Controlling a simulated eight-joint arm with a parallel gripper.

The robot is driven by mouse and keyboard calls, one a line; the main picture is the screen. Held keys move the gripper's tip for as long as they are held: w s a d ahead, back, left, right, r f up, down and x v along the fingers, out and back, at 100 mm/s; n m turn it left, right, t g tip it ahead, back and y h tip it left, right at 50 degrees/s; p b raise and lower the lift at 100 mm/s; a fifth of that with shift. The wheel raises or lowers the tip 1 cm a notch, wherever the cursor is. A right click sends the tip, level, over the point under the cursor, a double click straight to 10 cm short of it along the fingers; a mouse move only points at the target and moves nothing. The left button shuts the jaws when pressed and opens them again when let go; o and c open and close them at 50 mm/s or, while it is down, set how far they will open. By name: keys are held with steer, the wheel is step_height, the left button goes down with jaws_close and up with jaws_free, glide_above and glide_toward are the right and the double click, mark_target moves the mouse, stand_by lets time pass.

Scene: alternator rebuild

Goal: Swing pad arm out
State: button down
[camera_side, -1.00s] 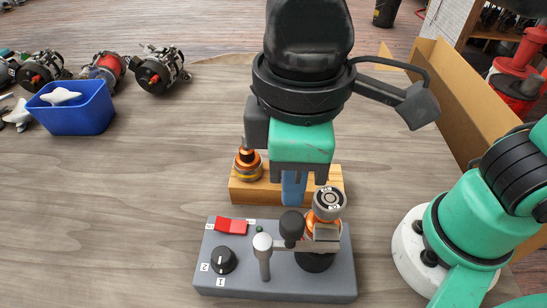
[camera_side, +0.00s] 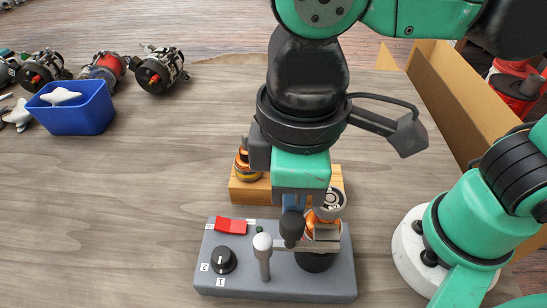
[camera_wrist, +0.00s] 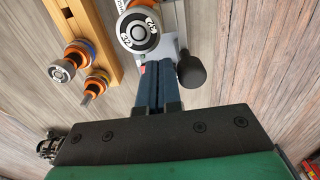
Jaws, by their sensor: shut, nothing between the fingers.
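The grey test stand (camera_side: 225,278) lies at the front in the side view. It carries an upright copper-wound rotor (camera_side: 328,203) with a steel-ringed top, also in the wrist view (camera_wrist: 138,32). A grey arm (camera_side: 300,246) runs across the stand in front of the rotor; I take it for the pad arm. A black knob (camera_side: 291,227) stands upright at it and shows in the wrist view (camera_wrist: 191,72). My gripper (camera_side: 294,206) points down just behind the knob, beside the rotor. Its blue fingers (camera_wrist: 153,72) are shut and empty. The knob hides their tips in the side view; contact cannot be told.
A pale ball-topped lever (camera_side: 263,244), a red switch (camera_side: 231,225) and a black dial (camera_side: 223,260) crowd the stand. A wooden block (camera_side: 248,190) holding rotors stands behind. A blue bin (camera_side: 72,118) is far left.

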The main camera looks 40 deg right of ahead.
mark_target(302, 243)
steer(key=shift+s+a, duration=0.15)
steer(key=shift+s, duration=0.55)
steer(key=shift+s+a, duration=0.35)
steer(key=shift+s, duration=0.2)
step_height(302, 243, up, 7)
stand_by(0.8)
steer(key=w+d+f+m+t, duration=0.3)
steer(key=w+d+f+m, duration=0.1)
steer(key=d, duration=0.6)
steer(key=w+d+f+m+t, duration=0.4)
steer(key=w+d+f+m, duration=0.1)
steer(key=w+d, duration=0.4)
steer(key=shift+w+d+f, duration=0.3)
steer(key=shift+d+f, duration=0.05)
steer(key=shift+f, duration=0.1)
